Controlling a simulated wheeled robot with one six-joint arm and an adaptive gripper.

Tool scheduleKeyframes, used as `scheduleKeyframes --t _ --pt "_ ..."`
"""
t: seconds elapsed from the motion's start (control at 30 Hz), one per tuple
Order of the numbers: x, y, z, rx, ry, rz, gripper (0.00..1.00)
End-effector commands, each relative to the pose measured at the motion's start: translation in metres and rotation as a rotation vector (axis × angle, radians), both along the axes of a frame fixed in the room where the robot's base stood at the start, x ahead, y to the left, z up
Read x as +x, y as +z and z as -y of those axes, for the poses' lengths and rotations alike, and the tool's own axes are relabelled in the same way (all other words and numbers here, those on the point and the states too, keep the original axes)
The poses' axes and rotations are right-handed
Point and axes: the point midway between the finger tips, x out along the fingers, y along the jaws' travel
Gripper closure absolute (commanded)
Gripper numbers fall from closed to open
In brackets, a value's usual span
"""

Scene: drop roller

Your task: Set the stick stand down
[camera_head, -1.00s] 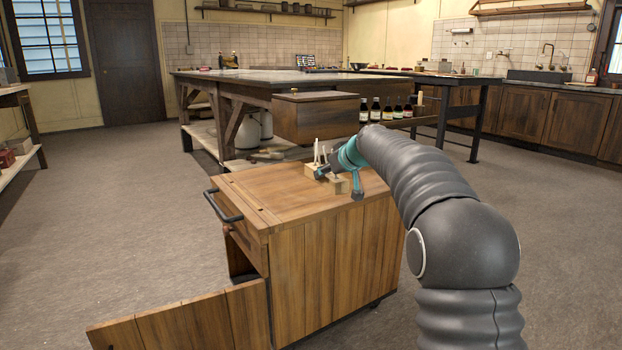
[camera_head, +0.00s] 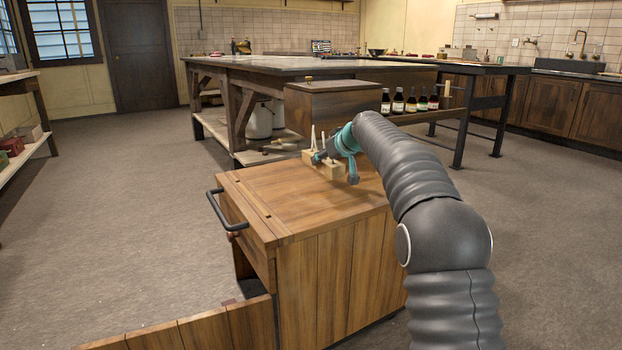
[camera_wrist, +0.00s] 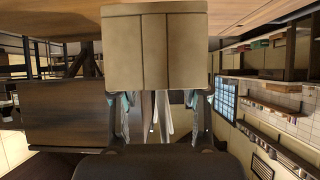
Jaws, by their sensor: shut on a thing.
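The stick stand (camera_head: 330,167) is a pale wooden block with several light upright sticks. In the head view it is at the far part of the wooden cabinet's top (camera_head: 300,197). My gripper (camera_head: 328,155), teal and dark, is shut on the stand. In the wrist view the stand (camera_wrist: 156,50) fills the upper middle between my fingers (camera_wrist: 158,110), with the sticks pointing down the picture. I cannot tell whether its underside touches the cabinet top, as the arm and gripper hide part of it.
The cabinet has a black handle (camera_head: 226,215) and an open door (camera_head: 190,330) at the lower left. A dark wooden box (camera_head: 332,110) stands just behind the stand. A long workbench (camera_head: 245,70) and a row of bottles (camera_head: 410,101) are farther back. The near cabinet top is clear.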

Motion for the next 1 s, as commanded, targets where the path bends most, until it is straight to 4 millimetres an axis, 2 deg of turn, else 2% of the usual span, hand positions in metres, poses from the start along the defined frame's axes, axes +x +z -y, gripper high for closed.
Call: scheduleKeyframes --t 0.03,0.13,0.33,0.53,0.8,1.0 --pt "0.004 -0.006 -0.012 0.000 0.004 0.000 1.00" --pt "0.011 -0.018 -0.029 -0.001 0.003 0.001 1.00" --pt "0.021 -0.031 -0.049 0.000 -0.001 0.004 1.00" --pt "0.023 -0.040 -0.052 0.000 -0.003 0.002 1.00" --pt "0.023 -0.073 -0.051 0.001 -0.005 0.002 1.00" --pt "0.023 -0.074 -0.051 0.001 -0.005 0.003 1.00"
